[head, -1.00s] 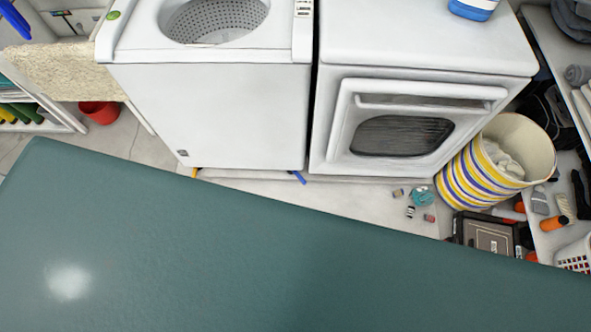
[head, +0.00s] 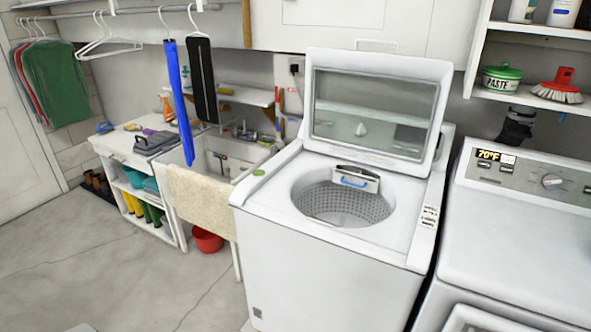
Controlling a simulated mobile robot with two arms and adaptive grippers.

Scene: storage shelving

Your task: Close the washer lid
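The white top-loading washer (head: 325,272) stands right of the middle in the head view. The round drum opening (head: 343,205) is uncovered and shows a perforated metal tub. A small dispenser with a blue edge (head: 355,181) sits at the back of the opening. Neither of my grippers is in view.
A dryer (head: 530,235) stands close on the washer's right. On its left is a sink (head: 228,155) with a beige towel (head: 203,202) over its front, and a red bucket (head: 207,240) below. Cabinets (head: 335,25) hang above. Open floor (head: 90,265) lies at the front left.

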